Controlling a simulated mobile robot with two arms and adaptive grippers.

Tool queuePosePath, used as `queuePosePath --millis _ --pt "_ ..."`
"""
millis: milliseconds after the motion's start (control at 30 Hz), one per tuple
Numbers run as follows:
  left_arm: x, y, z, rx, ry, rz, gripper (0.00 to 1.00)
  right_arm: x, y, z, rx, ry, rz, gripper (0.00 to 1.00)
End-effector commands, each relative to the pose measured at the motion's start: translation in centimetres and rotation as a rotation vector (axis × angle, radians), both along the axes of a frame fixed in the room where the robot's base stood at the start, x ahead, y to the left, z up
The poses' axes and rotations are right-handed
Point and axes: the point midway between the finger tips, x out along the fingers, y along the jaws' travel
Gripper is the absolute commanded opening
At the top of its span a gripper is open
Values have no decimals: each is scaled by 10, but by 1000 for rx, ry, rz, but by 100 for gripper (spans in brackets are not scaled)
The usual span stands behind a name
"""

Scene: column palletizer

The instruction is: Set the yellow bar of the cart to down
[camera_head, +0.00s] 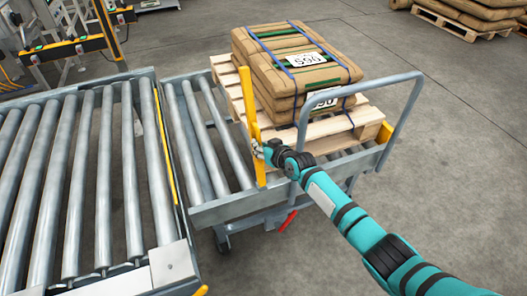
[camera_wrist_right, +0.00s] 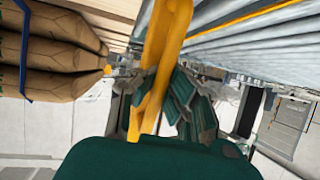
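The cart's yellow bar (camera_head: 248,100) stands upright at the cart's left end, beside the loaded pallet. In the right wrist view the yellow bar (camera_wrist_right: 172,30) runs down between my fingers. My right gripper (camera_head: 263,152) is at the lower part of the bar. In the right wrist view both fingers of my right gripper (camera_wrist_right: 163,85) converge on the bar and appear shut on it. The cart (camera_head: 228,207) has grey rollers and a tubular handle (camera_head: 411,98). My left gripper is not in view.
A wooden pallet (camera_head: 361,121) with stacked brown sacks (camera_head: 290,60) rests on the cart. A roller conveyor (camera_head: 105,165) stands close at the left. A red lever (camera_head: 288,221) hangs under the cart. The floor to the right is clear.

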Motion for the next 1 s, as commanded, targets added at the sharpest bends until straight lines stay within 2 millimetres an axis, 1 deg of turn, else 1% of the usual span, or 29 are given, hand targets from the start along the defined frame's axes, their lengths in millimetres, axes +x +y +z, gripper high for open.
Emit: queuePosePath --millis 33,300,500,867,1000 --pt "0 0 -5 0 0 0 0 10 0 5 -8 12 -4 0" --pt "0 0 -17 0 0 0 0 28 6 0 -42 121 -3 0" --pt "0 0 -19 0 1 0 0 33 7 -1 -53 150 -4 0" --pt "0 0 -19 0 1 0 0 33 7 0 -53 152 -3 0" --pt "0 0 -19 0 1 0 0 33 7 -1 -54 154 -3 18"
